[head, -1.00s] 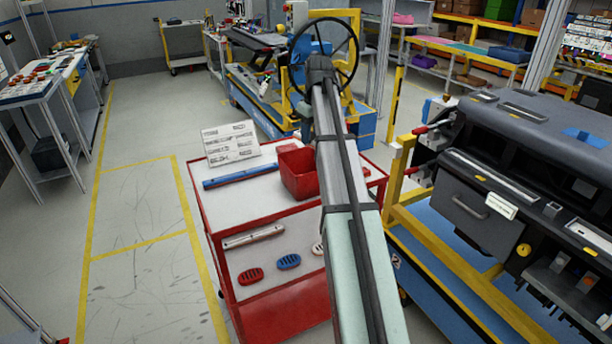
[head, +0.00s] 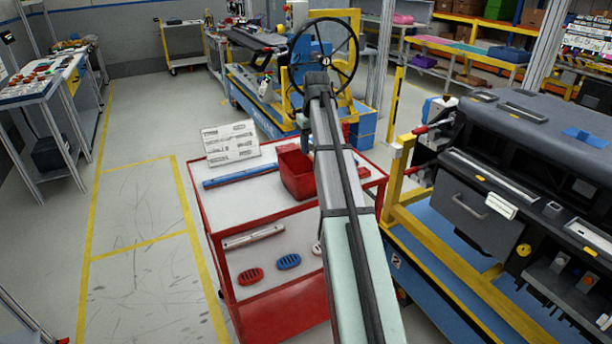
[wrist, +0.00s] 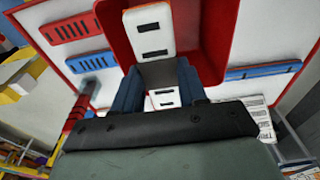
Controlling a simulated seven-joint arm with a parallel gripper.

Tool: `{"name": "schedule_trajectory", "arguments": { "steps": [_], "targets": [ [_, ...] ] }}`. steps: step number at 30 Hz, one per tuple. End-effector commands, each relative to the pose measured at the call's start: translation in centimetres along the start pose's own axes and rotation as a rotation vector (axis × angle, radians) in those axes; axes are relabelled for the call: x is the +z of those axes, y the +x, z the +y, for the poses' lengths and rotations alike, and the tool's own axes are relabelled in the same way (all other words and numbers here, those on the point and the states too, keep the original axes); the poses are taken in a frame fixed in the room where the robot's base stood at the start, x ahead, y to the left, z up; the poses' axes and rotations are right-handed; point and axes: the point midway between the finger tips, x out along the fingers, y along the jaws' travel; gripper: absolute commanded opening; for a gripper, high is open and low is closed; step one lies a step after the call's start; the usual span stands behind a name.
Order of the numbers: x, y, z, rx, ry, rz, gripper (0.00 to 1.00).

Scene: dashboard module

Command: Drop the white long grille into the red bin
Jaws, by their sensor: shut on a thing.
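The white long grille (wrist: 148,32), with dark slots, shows in the wrist view between the fingers of my gripper (wrist: 160,88). My gripper is shut on it, and the grille reaches over the opening of the red bin (wrist: 215,50). I cannot tell how high it is above the bin floor. In the head view the red bin (head: 297,175) stands on the cart top, its right side hidden by my arm. My gripper and the held grille are hidden there.
A printed board (head: 231,143) stands behind. The dashboard module (head: 520,180) is to the right.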

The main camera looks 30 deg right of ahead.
Motion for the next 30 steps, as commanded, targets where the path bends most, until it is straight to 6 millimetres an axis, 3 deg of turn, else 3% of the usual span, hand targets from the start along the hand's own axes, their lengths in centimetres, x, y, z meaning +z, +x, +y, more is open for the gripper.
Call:
{"name": "schedule_trajectory", "arguments": {
  "steps": [6,14,15,24,30],
  "targets": [
    [0.2,1.6,0.0,0.0,0.0,0.0,0.11],
    [0.2,1.7,0.0,0.0,0.0,0.0,0.11],
    [0.2,1.7,0.0,0.0,-0.001,0.0,0.43],
    [0.2,1.7,0.0,0.0,0.0,0.0,0.71],
    [0.2,1.7,0.0,0.0,0.0,0.0,0.71]
  ]
}}
